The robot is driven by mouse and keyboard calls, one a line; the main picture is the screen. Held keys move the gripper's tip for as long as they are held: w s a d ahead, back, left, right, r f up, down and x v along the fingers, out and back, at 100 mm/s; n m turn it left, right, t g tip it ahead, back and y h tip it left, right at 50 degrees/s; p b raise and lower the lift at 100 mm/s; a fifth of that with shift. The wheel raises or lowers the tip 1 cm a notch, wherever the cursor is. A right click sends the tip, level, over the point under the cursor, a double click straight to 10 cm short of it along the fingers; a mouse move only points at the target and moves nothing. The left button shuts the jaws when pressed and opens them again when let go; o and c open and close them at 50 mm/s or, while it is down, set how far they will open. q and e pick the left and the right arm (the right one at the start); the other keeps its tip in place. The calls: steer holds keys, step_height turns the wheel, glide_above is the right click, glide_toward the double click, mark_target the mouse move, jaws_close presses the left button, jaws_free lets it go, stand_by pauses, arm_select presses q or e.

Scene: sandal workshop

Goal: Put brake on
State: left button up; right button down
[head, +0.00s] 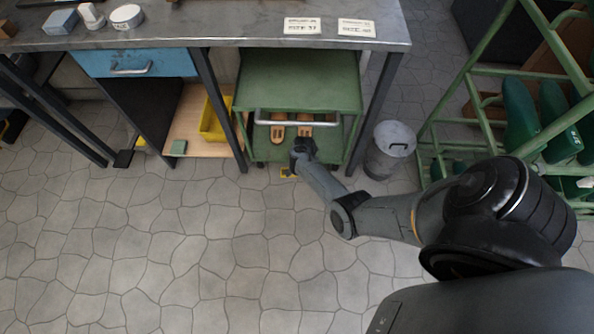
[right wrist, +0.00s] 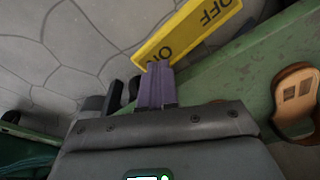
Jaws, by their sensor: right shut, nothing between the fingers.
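The green cart (head: 298,78) stands under the workbench, with a pale handle bar (head: 270,123) across its front. The yellow brake plate (head: 287,173) is low at the cart's front near the floor. In the right wrist view the brake plate (right wrist: 188,30) shows the words OFF and ON. My right gripper (right wrist: 158,68) is shut and empty, its fingertips over the ON end of the plate; I cannot tell whether they touch. In the head view my right gripper (head: 302,150) is at the cart's front. My left gripper is not in view.
Tan sandals (head: 279,130) lie on the cart's lower shelf; one sandal (right wrist: 293,95) shows in the wrist view. A grey bin (head: 388,150) stands right of the cart, with a green rack (head: 455,115) beyond it. A yellow crate (head: 212,122) is at the left. The front floor is clear.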

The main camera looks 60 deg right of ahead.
stand_by(0.6)
steer(key=shift+f, duration=0.65)
steer(key=shift+s+f, duration=0.1)
steer(key=shift+f, duration=0.25)
stand_by(0.3)
steer(key=shift+f, duration=0.2)
steer(key=shift+r, duration=0.15)
step_height(320, 180, up, 3)
steer(key=p, duration=0.3)
steer(key=shift+r+p, duration=1.9)
steer(key=shift+p, duration=0.2)
